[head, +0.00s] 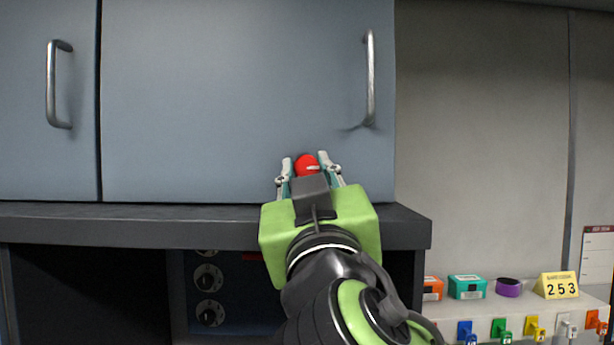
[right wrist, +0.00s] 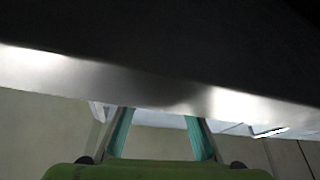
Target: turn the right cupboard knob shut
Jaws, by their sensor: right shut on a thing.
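The red knob (head: 306,162) sits low on the front of the wide blue-grey cupboard door (head: 230,100), near its lower right part. A pale mark on the knob looks roughly level and points right. My right gripper (head: 305,167) is shut on the knob, with one finger on each side of it. In the right wrist view the two teal fingers (right wrist: 160,133) reach up to a dark, shiny-edged surface, and the knob is hidden there. My left gripper is in neither view.
Metal handles stand out on the wide door (head: 370,80) and on the left door (head: 52,85). A dark ledge (head: 130,225) runs below the doors.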

